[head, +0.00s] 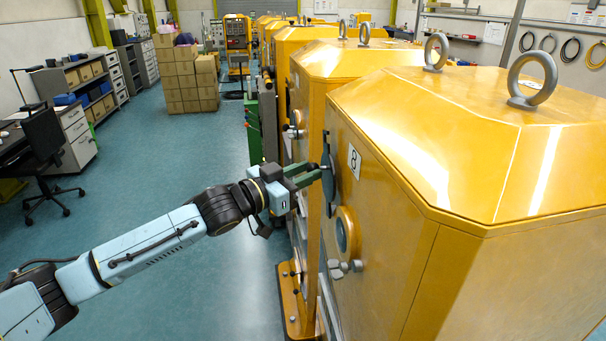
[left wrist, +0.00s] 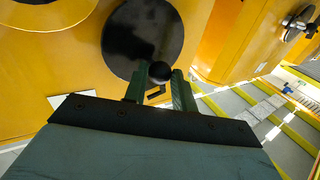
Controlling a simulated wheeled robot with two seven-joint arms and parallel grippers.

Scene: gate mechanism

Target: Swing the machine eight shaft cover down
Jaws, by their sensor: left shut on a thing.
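Machine eight (head: 400,150) is the nearest yellow machine, with an "8" label (head: 354,161) on its side. Its shaft cover (head: 328,180) is a dark, thin disc seen nearly edge-on, above and clear of the round shaft opening (head: 343,230). In the left wrist view the cover (left wrist: 130,40) is a dark disc with a black ball knob (left wrist: 161,71). My left gripper (head: 318,176) is shut on the knob, its green fingers (left wrist: 160,90) on either side of it. The shaft opening's ring (left wrist: 75,14) shows partly at the upper left there. My right gripper is out of view.
More yellow machines (head: 318,62) stand in a row behind machine eight. Grey knobs (head: 345,267) stick out below the shaft opening. Stacked cartons (head: 187,82) and a desk chair (head: 45,150) stand farther left. The green floor (head: 190,155) beside my arm is clear.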

